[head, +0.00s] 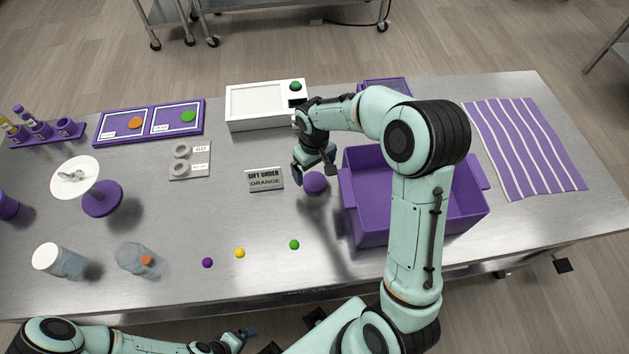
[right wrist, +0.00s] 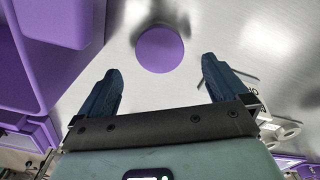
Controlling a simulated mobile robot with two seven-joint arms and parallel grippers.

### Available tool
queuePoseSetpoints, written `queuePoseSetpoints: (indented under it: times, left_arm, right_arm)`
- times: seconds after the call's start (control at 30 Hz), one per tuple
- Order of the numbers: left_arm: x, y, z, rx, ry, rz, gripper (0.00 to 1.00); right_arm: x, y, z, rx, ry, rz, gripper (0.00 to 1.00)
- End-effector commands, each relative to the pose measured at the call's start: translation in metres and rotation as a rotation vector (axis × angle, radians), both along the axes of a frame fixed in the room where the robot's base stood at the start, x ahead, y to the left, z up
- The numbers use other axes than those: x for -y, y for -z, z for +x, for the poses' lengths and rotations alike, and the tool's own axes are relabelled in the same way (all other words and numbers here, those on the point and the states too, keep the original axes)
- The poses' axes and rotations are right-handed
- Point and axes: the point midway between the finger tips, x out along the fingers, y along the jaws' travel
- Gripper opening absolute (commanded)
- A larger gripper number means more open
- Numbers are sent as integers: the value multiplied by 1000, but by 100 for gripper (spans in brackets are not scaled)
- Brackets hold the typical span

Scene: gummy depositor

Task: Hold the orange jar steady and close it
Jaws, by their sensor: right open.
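A clear jar (head: 130,256) with an orange piece (head: 147,260) showing in it is at the front left of the table. A purple round lid-like piece (head: 315,183) lies on the table left of the purple crate. My right gripper (head: 315,171) is open above it. In the right wrist view the purple disc (right wrist: 160,49) shows just beyond the open, empty fingertips (right wrist: 160,66). My left gripper (head: 246,334) is low at the front table edge, away from the jar; its jaw opening is unclear.
A purple crate (head: 366,226) stands right of my right gripper. A sign (head: 264,180) reading "GIFT ORDER ORANGE" stands left of it. A white-topped jar (head: 62,263) is left of the clear jar. Purple (head: 207,263), yellow (head: 239,253) and green (head: 294,244) balls lie in front.

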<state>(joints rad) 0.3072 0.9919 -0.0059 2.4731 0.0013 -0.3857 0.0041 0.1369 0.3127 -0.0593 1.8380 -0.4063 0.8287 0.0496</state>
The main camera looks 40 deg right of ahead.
Motion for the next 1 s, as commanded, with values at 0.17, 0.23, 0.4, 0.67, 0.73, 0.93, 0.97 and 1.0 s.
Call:
queuePoseSetpoints:
  times: [0.17, 0.23, 0.4, 0.67, 0.73, 0.93, 0.97, 1.0]
  left_arm:
    - [0, 0, 0, 0, 0, 0, 97]
    - [0, -1, 0, 0, 0, 0, 97]
    - [0, -3, 2, 2, 0, 0, 97]
    - [0, -3, 2, 2, 0, 0, 97]
    - [0, -3, 2, 2, 0, 0, 97]
    - [0, -3, 2, 2, 0, 0, 97]
    - [0, -3, 2, 2, 0, 0, 97]
    - [0, -3, 2, 2, 0, 0, 97]
  right_arm:
    - [0, 0, 0, 0, 0, 0, 100]
    - [0, 2, 0, -1, 0, 0, 100]
    - [0, 26, 0, -4, 2, 1, 100]
    - [0, 51, 0, 1, 0, 1, 100]
    - [0, 52, 0, 2, 0, 1, 100]
    - [0, 51, 0, 2, 1, 1, 100]
    - [0, 51, 0, 1, 1, 0, 100]
    - [0, 51, 0, 1, 1, 0, 94]
